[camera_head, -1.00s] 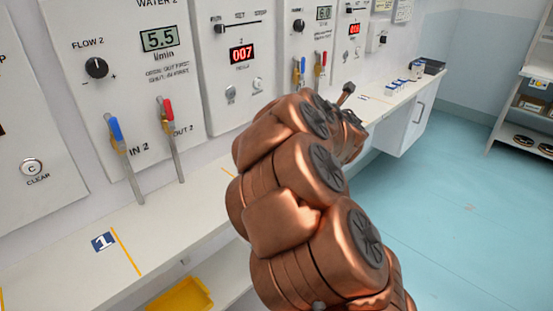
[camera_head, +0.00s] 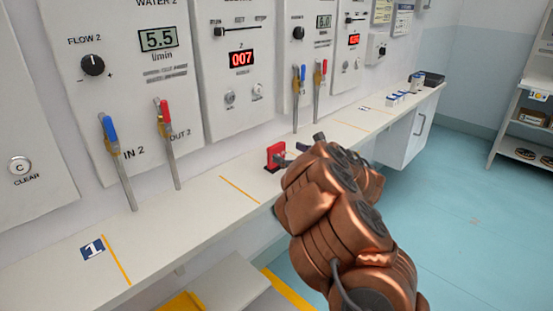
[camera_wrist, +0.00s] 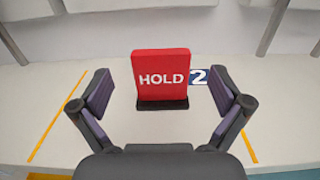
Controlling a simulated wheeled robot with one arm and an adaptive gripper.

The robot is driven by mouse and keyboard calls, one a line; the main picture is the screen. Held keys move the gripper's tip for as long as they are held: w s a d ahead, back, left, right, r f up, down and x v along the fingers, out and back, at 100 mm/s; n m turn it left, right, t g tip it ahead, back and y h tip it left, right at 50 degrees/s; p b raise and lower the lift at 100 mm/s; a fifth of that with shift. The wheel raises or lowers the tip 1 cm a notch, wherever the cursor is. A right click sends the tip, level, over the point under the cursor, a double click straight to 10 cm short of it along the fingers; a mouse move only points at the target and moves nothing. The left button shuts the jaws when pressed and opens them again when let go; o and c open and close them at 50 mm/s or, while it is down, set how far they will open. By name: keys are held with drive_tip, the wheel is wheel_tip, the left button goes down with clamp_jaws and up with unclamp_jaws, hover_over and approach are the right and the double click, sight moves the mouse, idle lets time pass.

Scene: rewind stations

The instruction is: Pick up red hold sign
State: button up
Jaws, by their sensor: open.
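The red hold sign (camera_wrist: 161,66) stands upright on a dark base on the white counter, with white HOLD lettering facing my wrist camera. In the head view the sign (camera_head: 274,155) is a small red plate on the counter, just left of my gripper's end. My gripper (camera_wrist: 165,100) is open, with one finger to the left and one to the right of the sign. Both fingers look apart from it. In the head view my copper arm hides much of the gripper (camera_head: 300,150).
The white counter (camera_head: 190,222) runs along a wall of control panels. A blue number 2 label (camera_wrist: 199,77) lies right of the sign, between yellow lines. Valve levers (camera_head: 168,145) stand up at the counter's back. Small boxes (camera_head: 405,97) sit farther along it.

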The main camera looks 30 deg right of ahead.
sight(278, 148)
drive_tip(key=shift+f+p+x, duration=0.2)
drive_tip(key=shift+p+x, duration=0.3)
drive_tip(key=shift+x, duration=2.05)
drive_tip(key=c, duration=1.2)
drive_tip(key=shift+c, duration=0.2)
